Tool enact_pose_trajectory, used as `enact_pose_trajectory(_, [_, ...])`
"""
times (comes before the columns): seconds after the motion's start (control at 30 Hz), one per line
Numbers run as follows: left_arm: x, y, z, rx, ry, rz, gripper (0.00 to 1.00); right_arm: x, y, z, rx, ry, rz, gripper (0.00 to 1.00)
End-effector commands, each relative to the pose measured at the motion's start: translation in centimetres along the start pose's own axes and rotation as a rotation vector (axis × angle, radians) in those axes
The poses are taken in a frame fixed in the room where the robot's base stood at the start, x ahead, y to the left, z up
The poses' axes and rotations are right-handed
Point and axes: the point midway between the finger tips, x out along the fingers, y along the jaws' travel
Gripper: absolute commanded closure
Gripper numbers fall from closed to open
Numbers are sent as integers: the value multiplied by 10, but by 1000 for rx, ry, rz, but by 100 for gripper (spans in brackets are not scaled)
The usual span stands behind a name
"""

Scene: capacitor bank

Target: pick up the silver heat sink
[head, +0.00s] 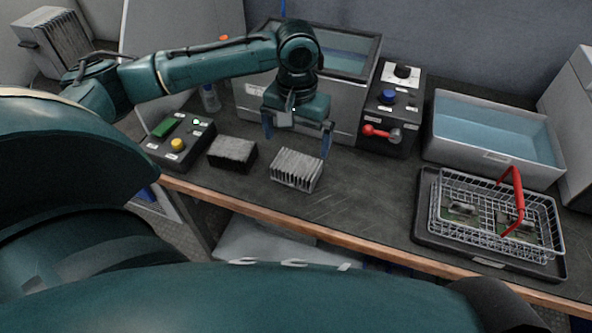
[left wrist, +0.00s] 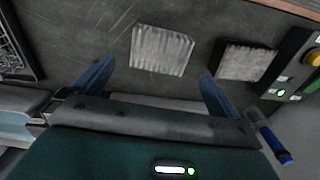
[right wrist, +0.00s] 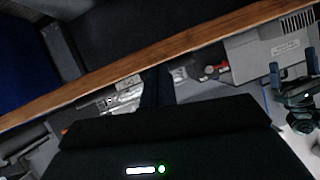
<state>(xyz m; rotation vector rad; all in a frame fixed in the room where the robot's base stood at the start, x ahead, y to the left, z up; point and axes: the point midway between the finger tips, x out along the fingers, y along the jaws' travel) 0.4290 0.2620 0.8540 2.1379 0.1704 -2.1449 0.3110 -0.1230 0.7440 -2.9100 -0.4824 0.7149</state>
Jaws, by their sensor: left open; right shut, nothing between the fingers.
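The silver heat sink (head: 297,170) is a pale, finned block on the dark bench top, near the front wooden edge. In the left wrist view, the silver heat sink (left wrist: 162,50) lies just beyond the fingertips, roughly between their lines. My left gripper (head: 298,140) is open and empty, pointing down above and slightly behind it. Its two blue fingers (left wrist: 155,82) are spread wide and do not visibly touch it. My right gripper (right wrist: 158,84) is shut and empty, away from the heat sink by the bench's wooden edge.
A darker heat sink (head: 232,154) sits close to the left. A control box (head: 180,143) with a yellow knob stands further left. Behind are a steel tank (head: 340,108) and a black box with a red lever (head: 393,115). A wire basket (head: 450,225) stands right; bench between is clear.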

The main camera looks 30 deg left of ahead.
Motion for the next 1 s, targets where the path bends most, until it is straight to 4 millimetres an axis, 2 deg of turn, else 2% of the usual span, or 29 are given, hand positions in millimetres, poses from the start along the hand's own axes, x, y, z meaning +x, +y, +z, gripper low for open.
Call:
enact_pose_trajectory(0.03, [13, 0, 0, -1, -3, 0, 0, -1, 1, 2, -1, 4, 2, 100])
enact_pose_trajectory(0.13, [29, 0, 0, 0, 0, 0, 0, -3, 2, 0, -6, 21, 5, 100])
enact_pose_trajectory(0.37, [47, 0, -1, 1, 1, 1, 0, -5, 5, -1, -14, 32, 11, 100])
enact_pose_trajectory(0.7, [92, -2, -4, 3, 2, 2, 0, -9, 10, -2, -25, 65, 23, 100])
enact_pose_trajectory(1.0, [96, -2, -4, 4, 4, 2, 0, -12, 10, -5, -27, 72, 25, 100])
